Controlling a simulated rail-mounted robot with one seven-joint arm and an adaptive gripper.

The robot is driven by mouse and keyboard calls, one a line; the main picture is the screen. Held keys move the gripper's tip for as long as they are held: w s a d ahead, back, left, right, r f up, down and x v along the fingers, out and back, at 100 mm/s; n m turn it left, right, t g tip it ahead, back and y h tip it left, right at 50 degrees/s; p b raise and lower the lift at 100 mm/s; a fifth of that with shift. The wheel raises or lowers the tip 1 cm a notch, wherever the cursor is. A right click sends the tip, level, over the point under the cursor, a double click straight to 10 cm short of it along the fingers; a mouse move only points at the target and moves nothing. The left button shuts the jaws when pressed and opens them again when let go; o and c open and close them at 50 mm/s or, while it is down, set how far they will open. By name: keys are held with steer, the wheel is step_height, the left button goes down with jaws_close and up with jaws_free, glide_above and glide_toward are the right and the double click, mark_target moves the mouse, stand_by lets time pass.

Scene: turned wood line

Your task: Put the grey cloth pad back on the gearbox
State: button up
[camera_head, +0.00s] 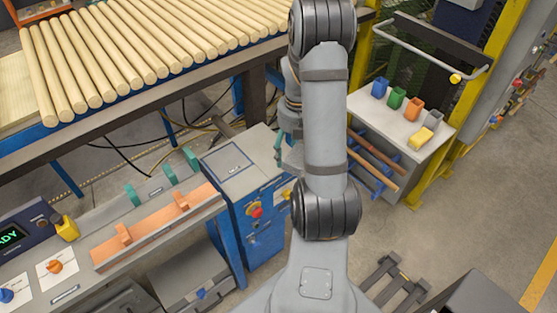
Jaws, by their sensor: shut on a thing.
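My gripper (281,143) is partly in view, just left of my upper arm, which hides much of it. It is shut on a grey piece (291,158) that looks like the grey cloth pad. Only a small part of that piece shows, so its shape and tilt cannot be told. It is over or beside the right end of a blue cabinet with a grey top (238,150), which may be the gearbox. A dark square outline (228,164) on this top is bare. I cannot tell whether the pad touches anything.
A rack of pale wood rods (110,55) lies at the upper left. A bench with an orange rail (155,228) and teal brackets (168,174) runs at the lower left. A white-topped stand (400,125) with small coloured blocks is on the right, by a yellow frame (470,100).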

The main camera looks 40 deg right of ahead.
steer(key=w+f+p, duration=0.1)
steer(key=w+f, duration=0.1)
steer(key=w, duration=0.1)
steer(key=w+d+f, duration=0.1)
steer(key=w+f, duration=0.1)
steer(key=w, duration=0.2)
steer(key=w+f+p, duration=0.1)
steer(key=w+f, duration=0.1)
steer(key=w, duration=0.1)
steer(key=shift+w+d+f+p, duration=0.2)
steer(key=shift+w+d+p, duration=0.1)
steer(key=shift+d, duration=0.05)
steer(key=shift+w+f+p, duration=0.1)
steer(key=shift+f+p, duration=0.4)
steer(key=shift+f, duration=1.6)
steer(key=shift+f, duration=0.2)
steer(key=o, duration=1.1)
steer(key=shift+c, duration=0.2)
steer(key=shift+o, duration=0.2)
step_height(320, 180, up, 12)
steer(key=b, duration=0.2)
steer(key=shift+r, duration=0.25)
